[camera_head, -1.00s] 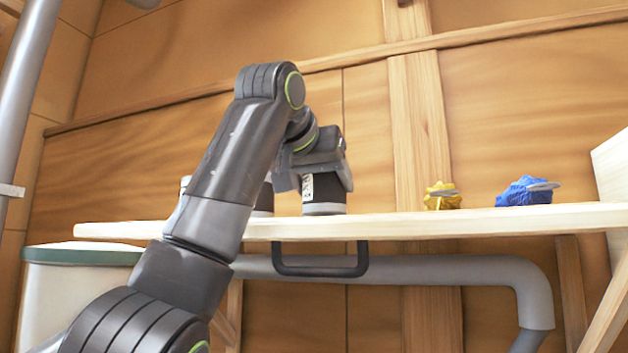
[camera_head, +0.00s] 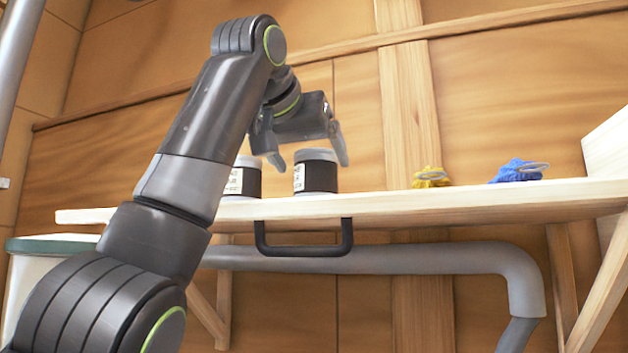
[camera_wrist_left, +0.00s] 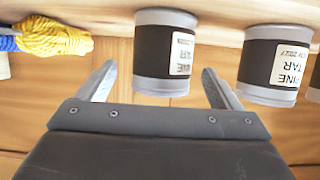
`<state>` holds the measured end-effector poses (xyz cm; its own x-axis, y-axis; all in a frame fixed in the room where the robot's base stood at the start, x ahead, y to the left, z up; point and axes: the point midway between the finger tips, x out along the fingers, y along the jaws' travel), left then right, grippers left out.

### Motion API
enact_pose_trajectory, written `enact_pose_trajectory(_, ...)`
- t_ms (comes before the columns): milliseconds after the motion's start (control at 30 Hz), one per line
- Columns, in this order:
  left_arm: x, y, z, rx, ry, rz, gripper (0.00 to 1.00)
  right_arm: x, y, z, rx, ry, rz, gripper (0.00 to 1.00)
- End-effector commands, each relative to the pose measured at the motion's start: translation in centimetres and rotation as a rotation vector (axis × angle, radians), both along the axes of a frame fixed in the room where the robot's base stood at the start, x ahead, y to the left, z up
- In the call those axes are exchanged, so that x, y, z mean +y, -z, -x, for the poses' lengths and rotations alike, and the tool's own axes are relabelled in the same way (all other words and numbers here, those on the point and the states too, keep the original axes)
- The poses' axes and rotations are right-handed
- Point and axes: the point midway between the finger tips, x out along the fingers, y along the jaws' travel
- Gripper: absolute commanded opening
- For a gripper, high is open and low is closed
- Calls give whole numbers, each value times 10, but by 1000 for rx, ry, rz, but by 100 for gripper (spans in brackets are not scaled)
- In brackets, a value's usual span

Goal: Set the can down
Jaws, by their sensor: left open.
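A can (camera_head: 315,172) with a dark band and a pale label stands upright on the wooden shelf (camera_head: 400,207). It also shows in the left wrist view (camera_wrist_left: 166,50), where its label reads "PINE TAR" and it appears upside down. My right gripper is out of view.
A yellow rope bundle (camera_head: 430,177) and a blue rope bundle (camera_head: 518,171) lie on the shelf to the right. A dark handle (camera_head: 304,250) hangs under the shelf edge. A grey pipe (camera_head: 430,257) runs below.

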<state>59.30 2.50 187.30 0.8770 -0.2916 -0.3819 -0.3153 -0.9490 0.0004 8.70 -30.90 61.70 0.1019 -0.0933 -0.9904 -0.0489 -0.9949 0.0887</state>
Motion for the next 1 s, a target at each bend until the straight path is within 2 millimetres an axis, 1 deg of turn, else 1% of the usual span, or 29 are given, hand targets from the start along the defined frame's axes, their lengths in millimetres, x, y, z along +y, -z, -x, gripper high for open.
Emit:
enact_pose_trajectory(33, 5, -1, 13, -5, -2, 2, 86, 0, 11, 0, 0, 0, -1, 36)
enact_pose_trajectory(200, 15, -16, 43, -4, -1, 2, 86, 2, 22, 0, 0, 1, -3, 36)
enact_pose_trajectory(300, 19, -23, 56, -1, -1, 1, 86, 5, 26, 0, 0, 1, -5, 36)
enact_pose_trajectory(400, 22, -27, 65, -1, -1, 1, 86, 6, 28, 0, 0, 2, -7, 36)
enact_pose_trajectory(567, 24, -30, 69, 0, -1, 1, 86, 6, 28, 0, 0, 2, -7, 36)
enact_pose_trajectory(1000, 23, -30, 69, 0, -1, 0, 86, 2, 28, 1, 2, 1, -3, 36)
